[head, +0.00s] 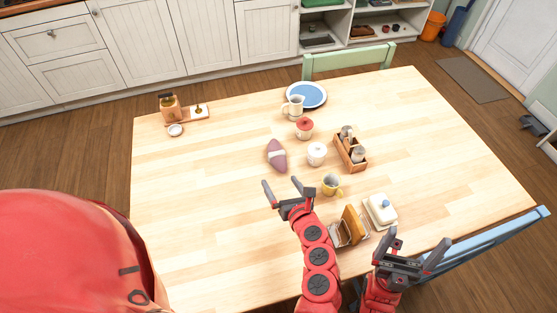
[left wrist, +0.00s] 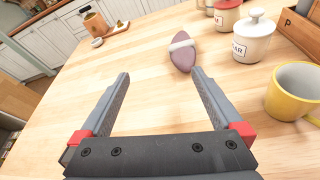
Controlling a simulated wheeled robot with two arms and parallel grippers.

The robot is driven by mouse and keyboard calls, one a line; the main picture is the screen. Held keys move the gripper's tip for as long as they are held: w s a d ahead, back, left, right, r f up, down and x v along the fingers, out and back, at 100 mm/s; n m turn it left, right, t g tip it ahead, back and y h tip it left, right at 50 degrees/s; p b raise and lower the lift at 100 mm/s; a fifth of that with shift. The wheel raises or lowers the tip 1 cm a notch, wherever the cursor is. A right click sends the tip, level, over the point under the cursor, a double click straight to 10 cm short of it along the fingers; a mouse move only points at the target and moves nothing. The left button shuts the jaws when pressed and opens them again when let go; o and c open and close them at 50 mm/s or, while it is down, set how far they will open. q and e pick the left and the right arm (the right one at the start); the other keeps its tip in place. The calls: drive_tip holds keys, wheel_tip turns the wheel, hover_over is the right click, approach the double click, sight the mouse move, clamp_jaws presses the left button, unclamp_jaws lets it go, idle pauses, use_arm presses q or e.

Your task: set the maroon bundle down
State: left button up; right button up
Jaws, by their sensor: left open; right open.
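The maroon bundle (head: 276,155) lies on the wooden table, a purplish, spindle-shaped cloth with a pale band around its middle. It also shows in the left wrist view (left wrist: 183,57), ahead of the fingertips and apart from them. My left gripper (head: 282,184) is open and empty, just on the near side of the bundle; its two fingers show in the left wrist view (left wrist: 160,75) with bare tabletop between them. My right gripper (head: 415,243) is open and empty at the table's near right edge.
Right of the bundle stand a white sugar jar (head: 316,153), a red-lidded jar (head: 304,128), a yellow mug (head: 331,185) and a wooden caddy (head: 350,150). A napkin holder (head: 349,228) and butter dish (head: 381,210) sit nearer. The table's left side (head: 190,200) is clear.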

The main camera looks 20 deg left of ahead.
sight(280, 162)
use_arm(q)
drive_tip(key=d, duration=0.1)
drive_tip(key=d+n+h, duration=0.1)
drive_tip(key=w, duration=0.1)
drive_tip(key=shift+d+f+n+h, duration=0.3)
drive_tip(key=shift+d+f, duration=0.1)
drive_tip(key=shift+w+a+f, duration=0.15)
drive_tip(key=shift+w, duration=0.25)
drive_tip(key=p+x, duration=0.2)
drive_tip(key=x, duration=0.9)
drive_tip(key=shift+w+a, duration=0.1)
drive_tip(key=shift+w+a+p, duration=0.1)
drive_tip(key=shift+w+p, duration=0.1)
drive_tip(key=shift+p, duration=0.2)
drive_tip(key=w+a, duration=0.1)
drive_tip(key=w+a+p, duration=0.1)
drive_tip(key=w, duration=0.1)
drive_tip(key=shift+w+f+p, duration=0.2)
drive_tip(key=shift+f+p, duration=0.05)
drive_tip(key=shift+p, duration=0.05)
drive_tip(key=shift+w+a+f, duration=0.2)
drive_tip(key=shift+a+f, duration=0.1)
drive_tip(key=shift+f, duration=0.05)
drive_tip(key=c, duration=1.4)
